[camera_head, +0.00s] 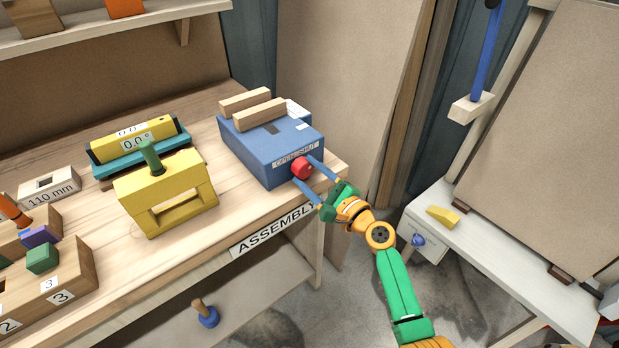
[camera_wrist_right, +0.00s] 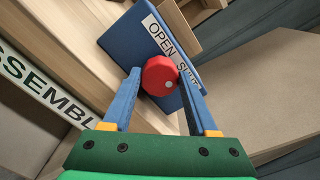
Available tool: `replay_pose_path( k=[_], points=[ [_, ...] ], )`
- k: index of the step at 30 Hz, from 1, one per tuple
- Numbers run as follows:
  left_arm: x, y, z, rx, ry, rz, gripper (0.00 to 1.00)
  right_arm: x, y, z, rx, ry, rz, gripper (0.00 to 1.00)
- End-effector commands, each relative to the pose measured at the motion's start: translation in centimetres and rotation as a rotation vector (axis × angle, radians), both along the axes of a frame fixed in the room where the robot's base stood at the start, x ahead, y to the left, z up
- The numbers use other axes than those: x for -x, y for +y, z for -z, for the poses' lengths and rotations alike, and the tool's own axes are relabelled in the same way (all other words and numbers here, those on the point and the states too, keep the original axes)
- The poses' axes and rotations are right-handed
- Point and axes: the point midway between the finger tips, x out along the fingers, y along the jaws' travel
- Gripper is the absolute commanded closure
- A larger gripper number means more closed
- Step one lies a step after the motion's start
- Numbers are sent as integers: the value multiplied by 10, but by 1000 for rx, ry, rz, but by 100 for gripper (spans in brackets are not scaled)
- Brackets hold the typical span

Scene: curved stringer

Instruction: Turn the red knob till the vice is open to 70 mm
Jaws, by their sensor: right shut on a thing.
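The vice (camera_head: 268,147) is a blue block on the right end of the workbench, with two pale wooden jaws (camera_head: 252,105) on top and a gap between them. Its front face carries an OPEN / SHUT label. My left gripper is not in view.
A yellow block with a handle (camera_head: 166,190) and a yellow level reading 0.0° (camera_head: 135,142) stand left of the vice. A 110 mm block (camera_head: 50,188) and a numbered wooden holder (camera_head: 50,285) are farther left. A white side table (camera_head: 490,255) stands at right.

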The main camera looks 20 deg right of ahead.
Motion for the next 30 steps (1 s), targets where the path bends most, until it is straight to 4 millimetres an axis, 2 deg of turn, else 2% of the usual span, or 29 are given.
replay_pose_path(
  k=[12, 30],
  points=[
    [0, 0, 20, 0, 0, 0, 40, 1, 1, 5, 370, -132, -2, 97],
    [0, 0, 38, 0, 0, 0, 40, 1, 1, 6, 905, -326, -3, 97]
  ],
)
